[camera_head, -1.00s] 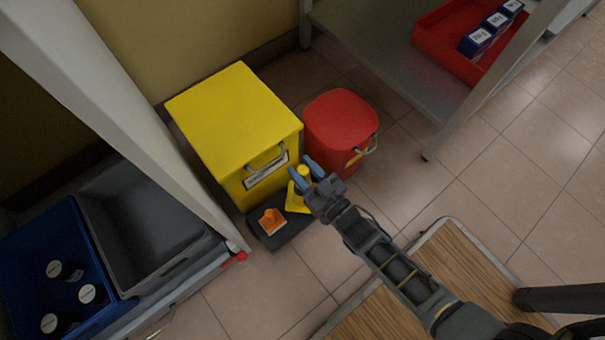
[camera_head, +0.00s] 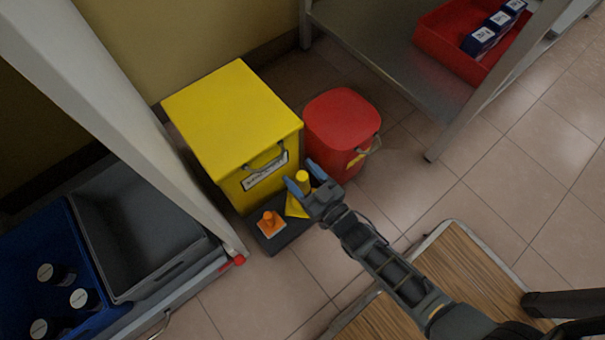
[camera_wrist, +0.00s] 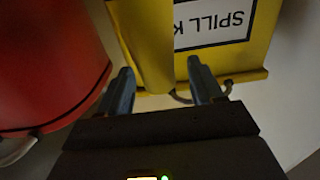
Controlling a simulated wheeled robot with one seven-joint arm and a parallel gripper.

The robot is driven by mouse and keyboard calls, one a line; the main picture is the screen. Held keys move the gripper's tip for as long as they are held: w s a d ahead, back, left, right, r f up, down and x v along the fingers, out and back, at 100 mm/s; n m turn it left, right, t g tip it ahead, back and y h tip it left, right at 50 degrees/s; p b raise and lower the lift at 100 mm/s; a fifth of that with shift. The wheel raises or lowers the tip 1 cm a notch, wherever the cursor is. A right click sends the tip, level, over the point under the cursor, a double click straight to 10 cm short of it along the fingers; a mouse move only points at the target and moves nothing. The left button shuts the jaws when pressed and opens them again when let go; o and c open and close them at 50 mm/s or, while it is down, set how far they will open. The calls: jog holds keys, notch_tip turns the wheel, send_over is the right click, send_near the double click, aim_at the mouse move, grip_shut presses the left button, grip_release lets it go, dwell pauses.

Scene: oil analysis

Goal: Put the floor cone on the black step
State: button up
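The yellow floor cone (camera_head: 296,205) appears to stand upright on the right part of the black step (camera_head: 287,238), in front of the yellow bin. My gripper (camera_head: 304,179) is open around the cone's upper part, with a finger to each side. In the wrist view, the cone (camera_wrist: 150,50) shows between the fingertips of my gripper (camera_wrist: 160,80), with a clear gap to the right finger. The cone's foot is partly hidden by my gripper in the head view.
The yellow spill-kit bin (camera_head: 232,115) is behind, and a red bin (camera_head: 340,125) is close to the right. A shelf with blue (camera_head: 50,250) and grey (camera_head: 140,235) crates stands left.

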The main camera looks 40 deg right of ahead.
jog(key=shift+r, duration=0.1)
jog(key=s+p, duration=0.3)
jog(key=s, duration=0.9)
jog(key=s+r+g, duration=0.1)
jog(key=s+r, duration=0.4)
jog(key=r, duration=0.6)
jog(key=s+r+g, duration=0.1)
jog(key=s+r, duration=0.4)
jog(key=r, duration=0.6)
jog(key=s+r+g, duration=0.1)
jog(key=s+r, duration=0.3)
jog(key=r, duration=0.7)
jog(key=shift+s+r, duration=0.2)
jog(key=shift+s, duration=0.2)
jog(key=shift+r, duration=0.1)
notch_tip(320, 180, up, 32)
jog(key=p, duration=3.2)
